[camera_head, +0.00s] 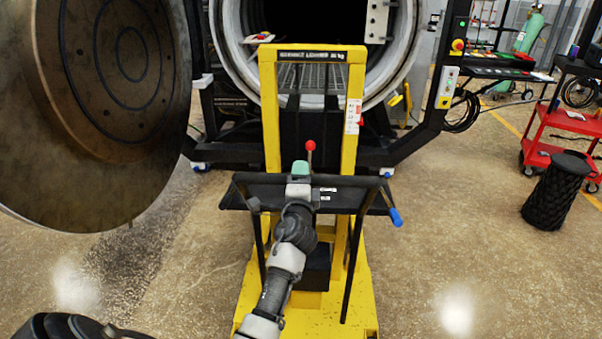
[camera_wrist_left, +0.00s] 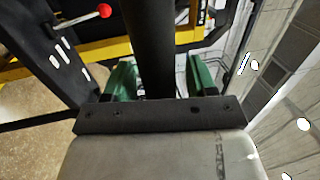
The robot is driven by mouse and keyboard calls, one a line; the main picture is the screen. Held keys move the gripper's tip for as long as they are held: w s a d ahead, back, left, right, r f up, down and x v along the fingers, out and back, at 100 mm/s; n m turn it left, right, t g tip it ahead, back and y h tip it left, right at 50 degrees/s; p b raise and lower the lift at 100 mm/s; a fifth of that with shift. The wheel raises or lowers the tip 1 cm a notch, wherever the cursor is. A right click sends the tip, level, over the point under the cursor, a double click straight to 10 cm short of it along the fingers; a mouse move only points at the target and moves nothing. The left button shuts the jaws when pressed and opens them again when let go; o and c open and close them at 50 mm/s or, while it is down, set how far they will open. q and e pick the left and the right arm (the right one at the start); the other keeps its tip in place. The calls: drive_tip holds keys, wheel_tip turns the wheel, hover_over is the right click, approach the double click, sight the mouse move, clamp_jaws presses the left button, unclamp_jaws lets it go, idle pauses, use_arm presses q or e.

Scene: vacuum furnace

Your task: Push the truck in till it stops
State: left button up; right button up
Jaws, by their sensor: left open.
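The truck is a yellow lift truck (camera_head: 355,100) with a tall mast and a yellow base. It stands in front of the round open furnace mouth (camera_head: 232,32). A black push handle (camera_head: 345,182) crosses its near side. My left gripper (camera_head: 300,170) is at this handle, near its middle. In the left wrist view its green fingers (camera_wrist_left: 160,78) are open, with a dark bar (camera_wrist_left: 150,40) passing between them. I cannot tell whether they touch the bar. A red-knobbed lever (camera_head: 310,146) stands just beside the gripper. My right gripper is out of view.
The big round furnace door (camera_head: 110,190) hangs open at the left. A control post (camera_head: 445,85) stands right of the furnace. A black stool (camera_head: 556,190) and a red cart (camera_head: 562,120) are further right. Floor right of the truck is clear.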

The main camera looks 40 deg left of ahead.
use_arm(q)
drive_tip(key=shift+w+a+r, duration=0.1)
drive_tip(key=shift+w+a, duration=0.2)
drive_tip(key=shift+w, duration=0.2)
clamp_jaws()
